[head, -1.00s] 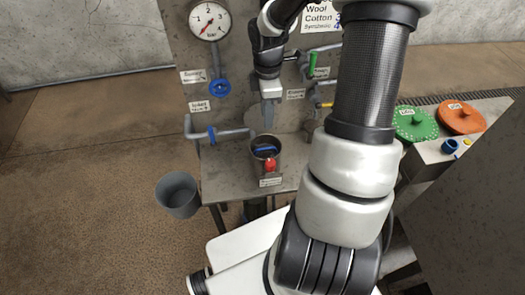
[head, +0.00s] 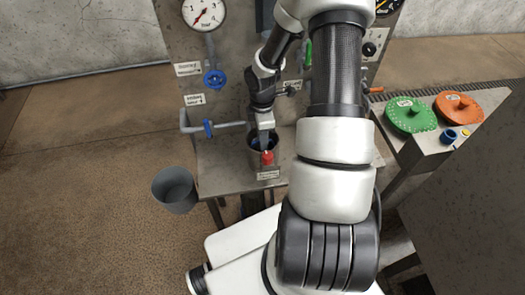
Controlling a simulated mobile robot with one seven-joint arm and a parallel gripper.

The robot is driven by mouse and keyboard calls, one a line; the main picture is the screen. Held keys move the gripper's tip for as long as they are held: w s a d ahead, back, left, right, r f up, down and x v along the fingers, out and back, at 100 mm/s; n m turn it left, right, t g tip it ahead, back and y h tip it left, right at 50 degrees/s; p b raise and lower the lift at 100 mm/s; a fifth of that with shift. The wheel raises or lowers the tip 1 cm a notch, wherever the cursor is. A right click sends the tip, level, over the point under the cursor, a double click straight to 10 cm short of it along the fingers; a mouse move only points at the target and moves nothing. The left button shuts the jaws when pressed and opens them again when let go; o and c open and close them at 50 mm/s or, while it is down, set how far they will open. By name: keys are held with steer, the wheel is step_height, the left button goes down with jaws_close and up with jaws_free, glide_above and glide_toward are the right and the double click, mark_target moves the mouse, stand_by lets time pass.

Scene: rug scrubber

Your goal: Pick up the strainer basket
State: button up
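A dark grey cylindrical housing (head: 254,158) with a red part (head: 267,157) on its front stands on the metal shelf of the panel. A blue bar shows inside it in the earlier picture; now my gripper mostly covers it. The strainer basket itself cannot be made out clearly; the blue bar may be its handle. My gripper (head: 265,143) points down, with its fingers at the mouth of the housing. The fingers look like one narrow shape, so I cannot tell whether they are open or shut on the bar.
A grey bucket (head: 175,190) stands on the floor at left. A pipe with a blue valve (head: 208,128) runs left of the housing, with another blue handwheel (head: 214,79) above. Green (head: 411,114) and orange (head: 458,107) discs lie on the right-hand bench.

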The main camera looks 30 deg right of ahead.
steer(key=shift+f, duration=0.15)
steer(key=shift+c, duration=0.2)
jaws_close()
